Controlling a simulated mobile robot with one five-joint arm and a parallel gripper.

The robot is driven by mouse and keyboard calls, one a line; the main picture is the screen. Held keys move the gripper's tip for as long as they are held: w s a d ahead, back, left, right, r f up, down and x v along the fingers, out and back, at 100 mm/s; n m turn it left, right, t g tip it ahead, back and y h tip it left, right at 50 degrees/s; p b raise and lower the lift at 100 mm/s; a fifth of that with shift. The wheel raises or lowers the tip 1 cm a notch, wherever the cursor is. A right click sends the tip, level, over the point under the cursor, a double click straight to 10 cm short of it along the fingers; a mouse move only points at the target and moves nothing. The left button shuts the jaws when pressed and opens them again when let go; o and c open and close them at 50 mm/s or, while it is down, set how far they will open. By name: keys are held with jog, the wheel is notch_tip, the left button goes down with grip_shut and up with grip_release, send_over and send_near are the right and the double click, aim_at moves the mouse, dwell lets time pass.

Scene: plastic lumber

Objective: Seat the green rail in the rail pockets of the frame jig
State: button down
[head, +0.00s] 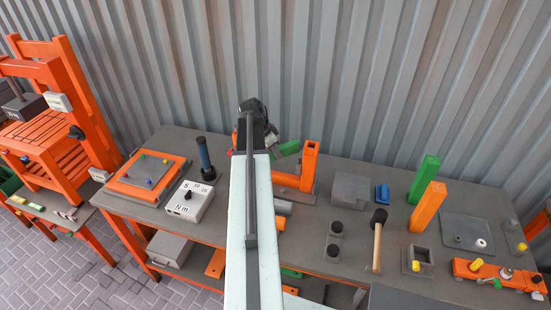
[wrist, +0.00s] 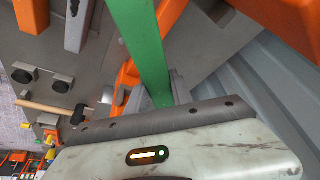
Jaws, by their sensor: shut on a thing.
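My gripper (head: 268,138) is raised at the back middle of the bench, beyond my arm, which hides part of it. It is shut on the green rail (wrist: 142,45). In the wrist view the rail runs from the top edge down to the grey fingers of my gripper (wrist: 160,97). In the head view only a short end of the rail (head: 290,147) shows, right of the gripper, beside an upright orange post (head: 308,165). The post rises from a low orange piece (head: 285,180), perhaps part of the frame jig. My arm covers its left side, and I see no rail pockets.
A green post (head: 424,179) and an orange post (head: 427,207) stand at the right. A white dial box (head: 187,202) is left of my arm. The corrugated wall (head: 370,80) rises behind.

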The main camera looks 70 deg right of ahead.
jog(key=shift+f, duration=0.9)
jog(key=shift+f+b, duration=0.65)
jog(key=shift+b, duration=0.15)
jog(key=c, duration=1.1)
grip_release()
jog(key=shift+r, duration=0.1)
jog(key=p+v, duration=1.2)
jog(key=v, duration=0.1)
jog(key=shift+s+r+p, duration=0.15)
jog(key=shift+r+p, duration=0.05)
jog(key=shift+p, duration=0.15)
jog(key=shift+f, duration=0.15)
